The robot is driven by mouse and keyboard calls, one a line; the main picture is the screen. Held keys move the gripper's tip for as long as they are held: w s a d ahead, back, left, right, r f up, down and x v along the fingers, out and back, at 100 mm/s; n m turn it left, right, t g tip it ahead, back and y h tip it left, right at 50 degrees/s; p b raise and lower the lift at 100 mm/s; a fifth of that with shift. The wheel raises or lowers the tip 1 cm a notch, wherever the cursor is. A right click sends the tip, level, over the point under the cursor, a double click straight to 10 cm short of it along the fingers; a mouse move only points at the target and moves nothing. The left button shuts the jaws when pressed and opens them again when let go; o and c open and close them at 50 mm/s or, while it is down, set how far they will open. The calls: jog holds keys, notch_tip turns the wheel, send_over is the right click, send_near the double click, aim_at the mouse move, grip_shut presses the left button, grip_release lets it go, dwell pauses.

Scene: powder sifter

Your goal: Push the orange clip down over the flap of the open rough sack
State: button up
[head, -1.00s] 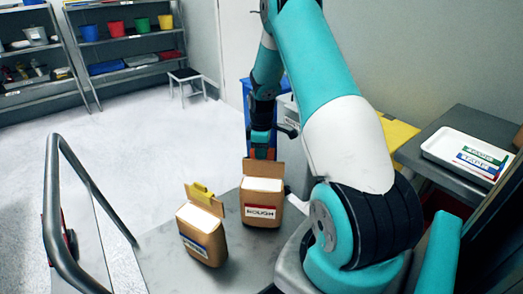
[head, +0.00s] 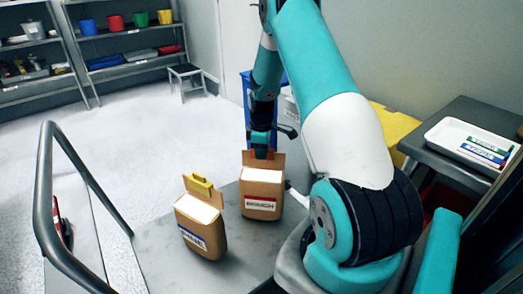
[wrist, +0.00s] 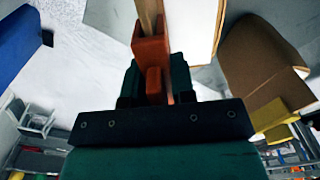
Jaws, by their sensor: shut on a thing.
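The rough sack (head: 262,190) is a brown box-like bag with a red-framed ROUGH label, standing upright on the grey deck. Its brown flap (head: 277,160) stands up at the back of its white top. My gripper (head: 261,143) is above the flap, pointing down, shut on the orange clip (head: 261,154). In the wrist view the orange clip (wrist: 151,50) sits between the dark green fingers, and the flap's edge (wrist: 150,14) runs into it. The clip appears to be over the flap's top edge; how deep it sits I cannot tell.
A second brown sack (head: 201,230) with a blue-framed label stands close on the left, a yellow clip (head: 199,185) on its flap. A dark rail (head: 85,175) borders the deck at left. A blue bin (head: 247,95) is behind. A white tray (head: 470,146) lies on a right-hand table.

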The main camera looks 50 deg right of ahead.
jog(key=o, duration=1)
notch_tip(320, 180, up, 17)
jog(key=p, duration=0.1)
jog(key=shift+r+p, duration=0.2)
jog(key=shift+p, duration=0.2)
